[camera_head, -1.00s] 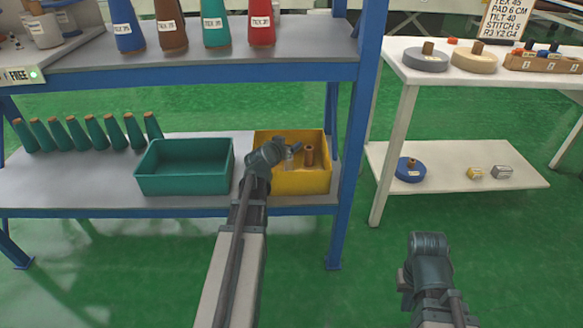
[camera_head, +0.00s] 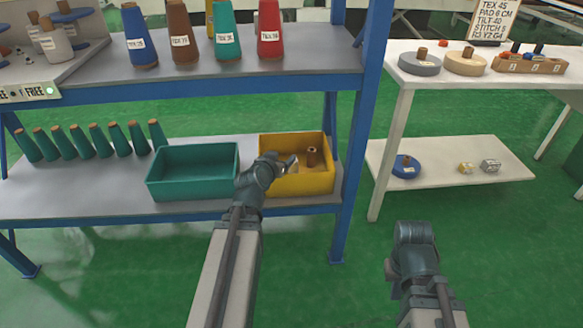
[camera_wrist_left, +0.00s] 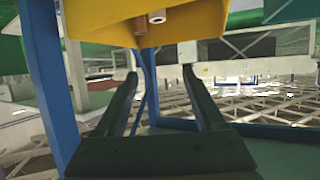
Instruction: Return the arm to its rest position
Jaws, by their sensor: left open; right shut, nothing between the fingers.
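My left arm comes up from the bottom of the head view. Its gripper (camera_head: 289,163) is at the near left part of the yellow bin (camera_head: 322,182), overlapping it in the picture. In the left wrist view its two fingers (camera_wrist_left: 158,72) are apart with nothing between them, and the yellow bin (camera_wrist_left: 205,20) fills the top. A brown-topped cone (camera_head: 312,157) stands in the bin, apart from the gripper. My right gripper (camera_head: 414,235) is at the lower right over green floor; its fingers are mostly hidden by the wrist.
A teal bin (camera_head: 195,192) sits left of the yellow bin on the lower shelf (camera_head: 100,190), with several green cones (camera_head: 97,140) behind. A blue post (camera_head: 355,150) stands right of the bins. A white table (camera_head: 455,170) stands further right. Green floor is open in front.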

